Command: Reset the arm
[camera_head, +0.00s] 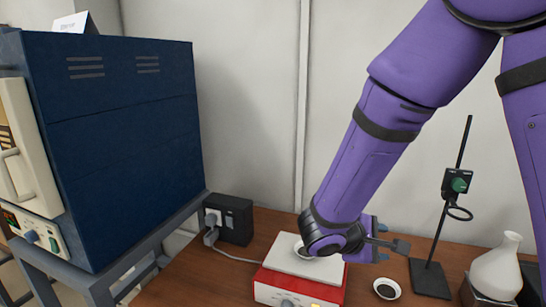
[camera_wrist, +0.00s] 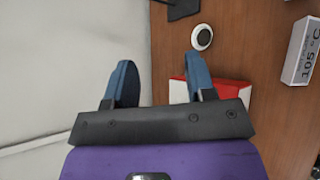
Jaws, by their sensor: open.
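My purple arm reaches down from the upper right in the head view. My gripper (camera_head: 377,240) is at its lower end, above the right side of a red and white hotplate (camera_head: 288,258). In the wrist view my gripper's two blue fingers (camera_wrist: 161,68) are spread wide, with nothing between them. The red and white hotplate (camera_wrist: 178,92) shows partly behind the right finger there.
A small white dish with dark contents (camera_head: 387,289) lies on the wooden table right of the hotplate. A stand (camera_head: 432,280) and a white flask (camera_head: 497,270) are farther right. A blue furnace (camera_head: 120,130) fills the left. A box marked 105 °C (camera_wrist: 300,52) shows in the wrist view.

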